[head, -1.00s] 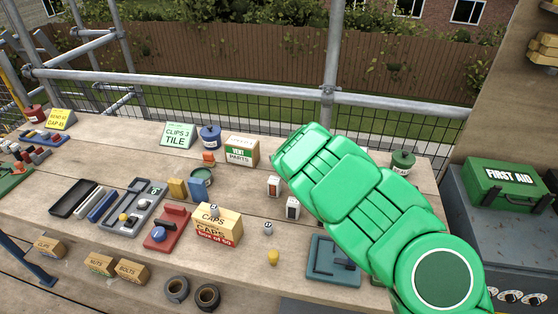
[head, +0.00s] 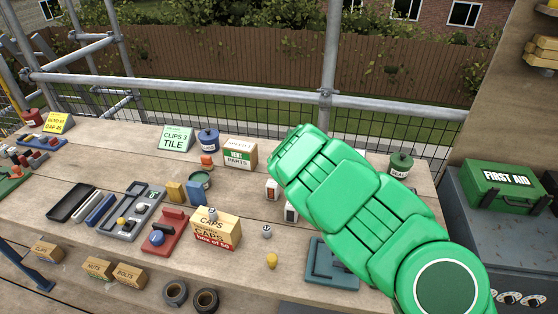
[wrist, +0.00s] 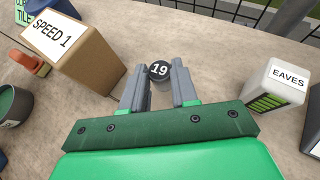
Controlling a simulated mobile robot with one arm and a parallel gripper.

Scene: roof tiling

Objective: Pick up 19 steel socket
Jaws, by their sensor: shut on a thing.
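The 19 steel socket (wrist: 161,76) shows in the wrist view with a dark top marked 19 and a grey body. My gripper (wrist: 160,68) is shut on it, one grey finger on each side. The socket is upright at the fingertips, and I cannot tell whether its base touches the bench. In the head view my green arm hides the gripper and this socket.
In the wrist view a cardboard SPEED 1 box (wrist: 88,62) stands left and a pale EAVES box (wrist: 268,92) right. In the head view a small grey socket (head: 266,231) and a yellow piece (head: 272,260) stand near a CAPS box (head: 215,230).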

